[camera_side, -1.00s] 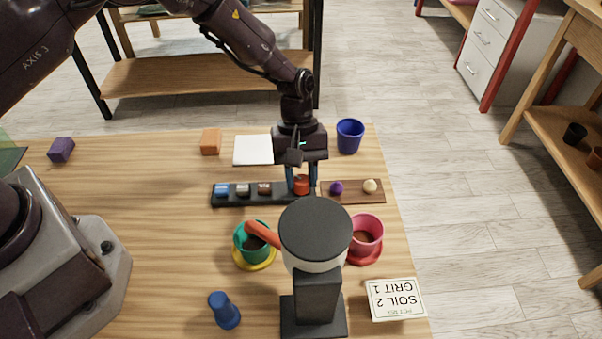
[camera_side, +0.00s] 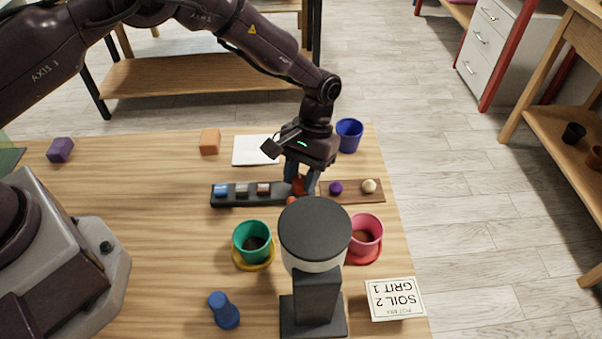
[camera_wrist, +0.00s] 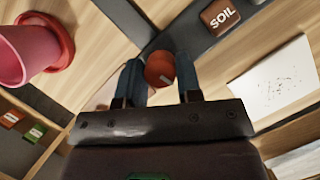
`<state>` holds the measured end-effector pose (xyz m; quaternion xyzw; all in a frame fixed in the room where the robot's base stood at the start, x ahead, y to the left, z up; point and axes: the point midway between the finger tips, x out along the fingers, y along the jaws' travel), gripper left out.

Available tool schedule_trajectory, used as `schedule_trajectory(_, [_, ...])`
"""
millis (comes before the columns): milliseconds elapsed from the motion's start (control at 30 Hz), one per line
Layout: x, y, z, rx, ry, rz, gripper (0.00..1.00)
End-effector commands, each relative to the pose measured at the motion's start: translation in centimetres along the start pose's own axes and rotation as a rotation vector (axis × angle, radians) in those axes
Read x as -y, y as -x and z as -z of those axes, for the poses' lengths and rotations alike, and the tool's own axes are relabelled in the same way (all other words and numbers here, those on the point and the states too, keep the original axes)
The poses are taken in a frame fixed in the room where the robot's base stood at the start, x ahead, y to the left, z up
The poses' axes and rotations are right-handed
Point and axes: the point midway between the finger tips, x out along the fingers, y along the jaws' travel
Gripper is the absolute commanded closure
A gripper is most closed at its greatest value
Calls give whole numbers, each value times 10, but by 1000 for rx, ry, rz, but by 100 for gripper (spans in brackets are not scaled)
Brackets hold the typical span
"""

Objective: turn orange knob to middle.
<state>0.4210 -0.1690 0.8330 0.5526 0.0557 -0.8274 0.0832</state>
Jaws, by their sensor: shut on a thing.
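The orange knob (camera_side: 299,185) sits at the right end of a dark control strip (camera_side: 234,200). It also shows in the wrist view (camera_wrist: 160,68), with a pale mark on its top. My gripper (camera_side: 301,181) reaches down from above, tilted, with its blue fingers around the knob; in the wrist view the fingers (camera_wrist: 160,80) stand on either side of it. A dispenser with a black round top (camera_side: 315,228) stands in front. Its orange spout (camera_side: 291,201) shows only as a small piece at the back, pointing away between the two pots.
A teal pot (camera_side: 251,236) on a yellow saucer stands left of the dispenser, a pink pot (camera_side: 366,229) on a red saucer right. Blue, grey and brown buttons line the strip. A wooden board (camera_side: 360,199) with purple and cream knobs adjoins it. A blue cup (camera_side: 349,134) stands behind.

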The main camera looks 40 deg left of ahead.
Motion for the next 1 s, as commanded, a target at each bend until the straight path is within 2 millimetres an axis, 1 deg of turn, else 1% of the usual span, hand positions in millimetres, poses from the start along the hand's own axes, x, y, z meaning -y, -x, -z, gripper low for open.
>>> schedule_trajectory(200, [-1,1,0,-2,-112,46,91])
schedule_trajectory(400, [-1,1,0,-1,-167,69,91])
schedule_trajectory(933, [-1,1,0,-2,-186,77,91])
schedule_trajectory(967, [-1,1,0,-2,-186,77,61])
schedule_trajectory(1000, [-1,1,0,-2,-186,77,52])
